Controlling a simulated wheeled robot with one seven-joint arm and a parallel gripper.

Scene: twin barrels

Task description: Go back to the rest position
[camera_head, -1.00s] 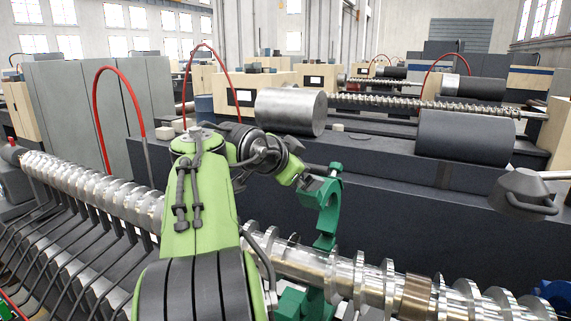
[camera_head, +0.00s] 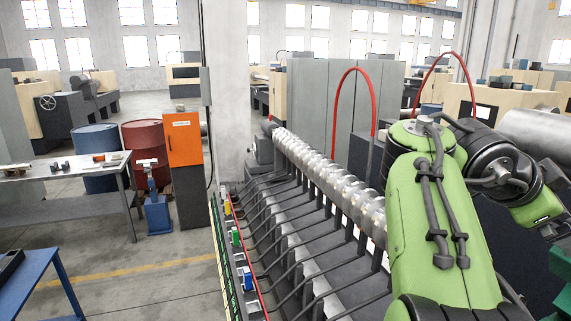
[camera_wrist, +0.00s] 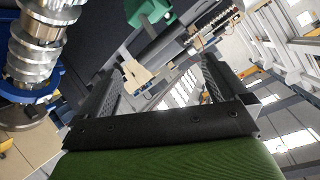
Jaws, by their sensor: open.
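My gripper (camera_wrist: 162,65) shows in the wrist view with its two dark ridged fingers spread apart. Nothing is between them. In the head view my green arm reaches up and to the right, and its end is cut off by the right edge, so the gripper is not seen there. A blue barrel (camera_head: 97,150) and a red barrel (camera_head: 143,142) stand upright side by side on the floor at the left, well away from my arm. The table in front partly hides them.
A long metal screw shaft (camera_head: 335,182) on a machine runs beside my arm. A grey table (camera_head: 75,166) with small parts, an orange cabinet (camera_head: 184,139) and a blue bench (camera_head: 32,268) are at the left. Open floor (camera_head: 160,285) lies between them and the machine.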

